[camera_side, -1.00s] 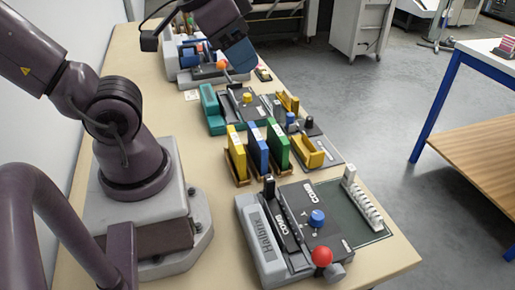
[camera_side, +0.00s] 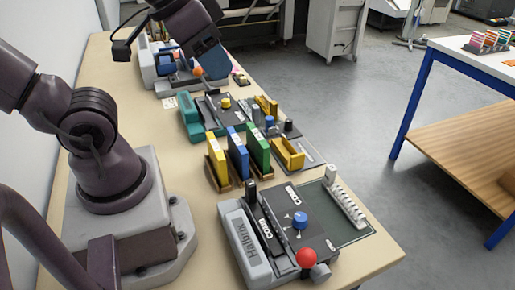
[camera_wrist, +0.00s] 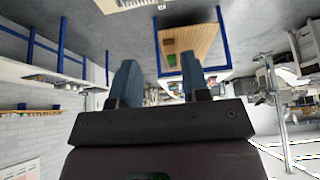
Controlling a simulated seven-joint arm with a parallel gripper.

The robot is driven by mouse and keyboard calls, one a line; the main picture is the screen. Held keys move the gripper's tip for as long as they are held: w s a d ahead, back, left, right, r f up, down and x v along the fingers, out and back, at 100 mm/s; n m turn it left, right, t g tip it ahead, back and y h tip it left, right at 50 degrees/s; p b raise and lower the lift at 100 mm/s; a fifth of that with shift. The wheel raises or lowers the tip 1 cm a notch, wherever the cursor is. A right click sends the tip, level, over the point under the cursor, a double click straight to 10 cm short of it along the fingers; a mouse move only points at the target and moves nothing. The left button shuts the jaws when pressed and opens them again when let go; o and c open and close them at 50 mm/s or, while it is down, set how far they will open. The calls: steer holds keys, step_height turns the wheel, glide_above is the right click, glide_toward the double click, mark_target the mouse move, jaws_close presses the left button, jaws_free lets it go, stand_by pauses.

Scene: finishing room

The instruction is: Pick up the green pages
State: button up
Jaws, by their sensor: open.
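The green pages (camera_side: 258,146) stand upright in a wooden holder in the side view, rightmost of a row of three. The blue pages (camera_side: 237,153) and the yellow pages (camera_side: 217,160) stand to their left. My gripper (camera_side: 214,70) is beyond the row, raised over the far part of the bench, well apart from the green pages. In the wrist view, the two blue fingers of my gripper (camera_wrist: 161,75) are spread with nothing between them. The green pages cannot be made out in the wrist view.
A grey machine with a blue knob (camera_side: 300,220) and a red ball handle (camera_side: 306,258) stands nearest on the bench (camera_side: 375,262). A yellow tray (camera_side: 288,153) sits right of the green pages. Teal-ended equipment (camera_side: 190,118) is behind the row. A blue-legged table (camera_side: 440,50) stands right.

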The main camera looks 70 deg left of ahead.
stand_by(0.3)
steer(key=shift+o, duration=0.6)
